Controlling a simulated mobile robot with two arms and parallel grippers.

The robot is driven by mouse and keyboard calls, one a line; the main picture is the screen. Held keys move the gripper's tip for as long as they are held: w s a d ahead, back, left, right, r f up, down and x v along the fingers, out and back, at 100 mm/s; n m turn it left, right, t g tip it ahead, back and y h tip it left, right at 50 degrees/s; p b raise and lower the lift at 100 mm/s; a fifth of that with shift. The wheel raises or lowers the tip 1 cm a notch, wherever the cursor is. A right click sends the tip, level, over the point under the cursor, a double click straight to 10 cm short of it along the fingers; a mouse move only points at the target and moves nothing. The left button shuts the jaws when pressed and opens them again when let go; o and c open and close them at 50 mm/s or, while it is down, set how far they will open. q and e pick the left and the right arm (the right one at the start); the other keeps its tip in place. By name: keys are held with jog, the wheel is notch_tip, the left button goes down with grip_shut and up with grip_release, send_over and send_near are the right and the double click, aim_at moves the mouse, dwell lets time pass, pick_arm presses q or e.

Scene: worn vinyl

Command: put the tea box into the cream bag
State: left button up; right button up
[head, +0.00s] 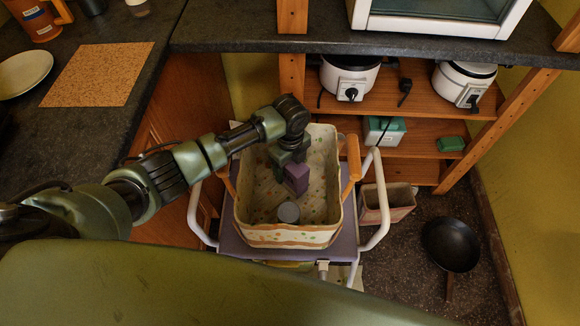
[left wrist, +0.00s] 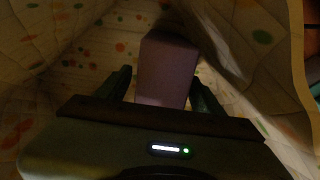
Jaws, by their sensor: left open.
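The cream bag (head: 290,237), patterned with coloured dots and with tan handles, stands open on a small trolley. A plain purple box (head: 297,179), which I take for the tea box, is inside the bag's mouth. My left gripper (head: 283,163) reaches down into the bag from above. In the left wrist view the purple box (left wrist: 166,72) lies between the two open fingers (left wrist: 163,90), with the dotted lining around it. I cannot tell whether the box touches the bag's floor. My right gripper does not show.
A grey can (head: 289,212) is in the bag near its front wall. The trolley (head: 229,243) has white rails at its sides. A dark counter (head: 225,25) and wooden shelves with cookers stand behind. A black pan (head: 451,245) lies on the floor at right.

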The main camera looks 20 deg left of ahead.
pick_arm(q)
notch_tip(320, 180, up, 12)
jog(key=shift+r+p, duration=0.1)
jog(key=shift+p, duration=0.35)
